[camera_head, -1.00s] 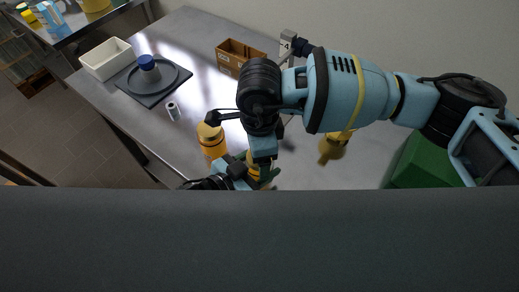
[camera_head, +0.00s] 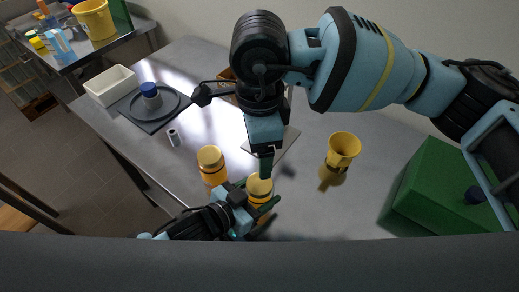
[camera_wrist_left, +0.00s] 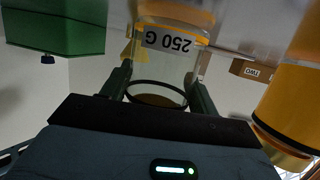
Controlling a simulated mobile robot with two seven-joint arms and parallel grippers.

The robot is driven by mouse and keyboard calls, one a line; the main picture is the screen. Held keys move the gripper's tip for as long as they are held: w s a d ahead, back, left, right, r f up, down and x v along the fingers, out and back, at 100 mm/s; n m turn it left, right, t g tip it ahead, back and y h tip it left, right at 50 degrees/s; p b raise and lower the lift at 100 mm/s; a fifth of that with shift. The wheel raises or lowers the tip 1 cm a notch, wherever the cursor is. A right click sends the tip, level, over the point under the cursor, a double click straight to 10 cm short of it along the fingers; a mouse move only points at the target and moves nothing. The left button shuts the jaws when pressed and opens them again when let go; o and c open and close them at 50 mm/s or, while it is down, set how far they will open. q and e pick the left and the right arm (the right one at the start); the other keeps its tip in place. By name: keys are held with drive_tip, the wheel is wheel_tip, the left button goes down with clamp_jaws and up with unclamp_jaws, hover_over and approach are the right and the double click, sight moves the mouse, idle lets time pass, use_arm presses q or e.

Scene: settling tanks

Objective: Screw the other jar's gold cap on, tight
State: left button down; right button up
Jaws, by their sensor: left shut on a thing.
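My left gripper (camera_head: 254,204) is shut on a jar (camera_head: 260,197) that stands upright on the grey table, with a gold top showing. In the left wrist view, upside down, this jar (camera_wrist_left: 172,65) has a "250 G" label and sits between the fingers. My right gripper (camera_head: 265,165) points down just above and beside the jar's top. Its fingers overlap in the view, so its opening and any contact are unclear. A second jar (camera_head: 212,174), orange with a gold cap (camera_head: 210,155), stands just left. How tightly the held jar's top sits cannot be seen.
A yellow cup (camera_head: 343,148) stands to the right, before a green box (camera_head: 445,190). A brown box (camera_head: 228,75) is partly hidden behind my right arm. A white bin (camera_head: 110,86), a dark tray (camera_head: 137,108) and a small cylinder (camera_head: 174,137) are left.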

use_arm(q)
drive_tip(key=shift+c, duration=1.6)
unclamp_jaws()
drive_tip(key=v, duration=0.7)
drive_tip(key=shift+f, duration=0.1)
drive_tip(key=shift+s+a+r+b, duration=0.2)
drive_tip(key=shift+s+a+b, duration=0.05)
drive_tip(key=shift+a+b, duration=0.05)
drive_tip(key=shift+a, duration=0.1)
